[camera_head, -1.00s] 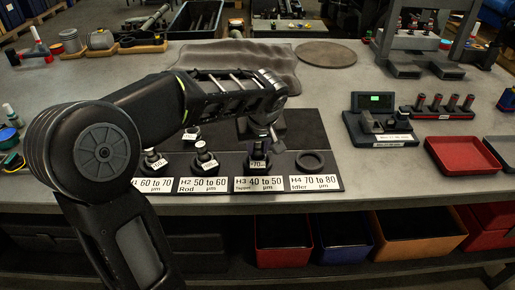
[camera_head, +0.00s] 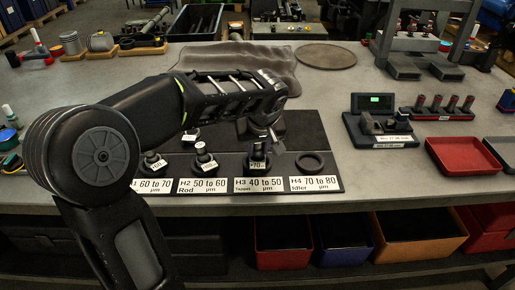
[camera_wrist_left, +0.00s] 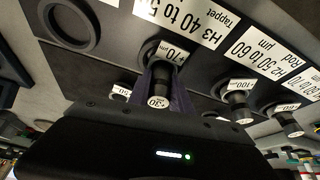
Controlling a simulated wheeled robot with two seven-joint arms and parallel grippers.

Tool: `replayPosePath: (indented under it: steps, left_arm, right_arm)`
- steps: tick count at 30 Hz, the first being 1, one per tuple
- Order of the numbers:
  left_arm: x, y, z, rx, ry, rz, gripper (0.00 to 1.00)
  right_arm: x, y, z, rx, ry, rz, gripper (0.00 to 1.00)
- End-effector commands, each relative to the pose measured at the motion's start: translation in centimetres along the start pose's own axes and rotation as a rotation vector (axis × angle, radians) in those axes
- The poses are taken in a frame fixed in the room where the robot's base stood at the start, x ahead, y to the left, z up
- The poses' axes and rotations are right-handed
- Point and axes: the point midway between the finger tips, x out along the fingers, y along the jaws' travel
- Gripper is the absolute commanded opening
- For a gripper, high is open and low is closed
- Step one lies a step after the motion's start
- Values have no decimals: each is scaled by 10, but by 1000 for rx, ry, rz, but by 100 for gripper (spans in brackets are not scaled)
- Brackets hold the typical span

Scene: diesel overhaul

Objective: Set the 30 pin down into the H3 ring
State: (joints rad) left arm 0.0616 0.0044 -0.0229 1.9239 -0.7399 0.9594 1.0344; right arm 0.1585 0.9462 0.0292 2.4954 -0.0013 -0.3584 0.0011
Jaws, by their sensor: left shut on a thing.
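The 30 pin (camera_wrist_left: 160,96), dark with a white "30" on its end, is between the fingers of my left gripper (camera_wrist_left: 165,85) in the left wrist view. My left gripper is shut on it. The pin stands at the H3 ring (camera_wrist_left: 148,52), next to a "+70" tag (camera_wrist_left: 169,55). In the head view the pin (camera_head: 258,151) shows above the plate labelled H3 40 to 50 (camera_head: 259,184), below my left gripper (camera_head: 266,138). I cannot tell whether it is fully seated. My right gripper is not in view.
The H4 ring (camera_head: 310,162) is empty. Pins stand at H2 (camera_head: 201,153) and H1 (camera_head: 152,160), close to the left. A gauge block with a green display (camera_head: 376,101) and a red tray (camera_head: 462,156) are to the right. The bench between is clear.

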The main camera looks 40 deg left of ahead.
Motion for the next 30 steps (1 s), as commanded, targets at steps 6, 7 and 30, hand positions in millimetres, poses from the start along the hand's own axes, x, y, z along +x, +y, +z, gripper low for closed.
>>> replayPosePath:
  steps: [6,7,30]
  left_arm:
    - [12,-4,12,2,-29,-18,0]
    - [12,-4,12,2,-29,-18,0]
    - [-14,-4,10,0,-21,-15,50]
  right_arm:
    - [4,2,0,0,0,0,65]
    - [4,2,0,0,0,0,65]
    - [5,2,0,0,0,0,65]
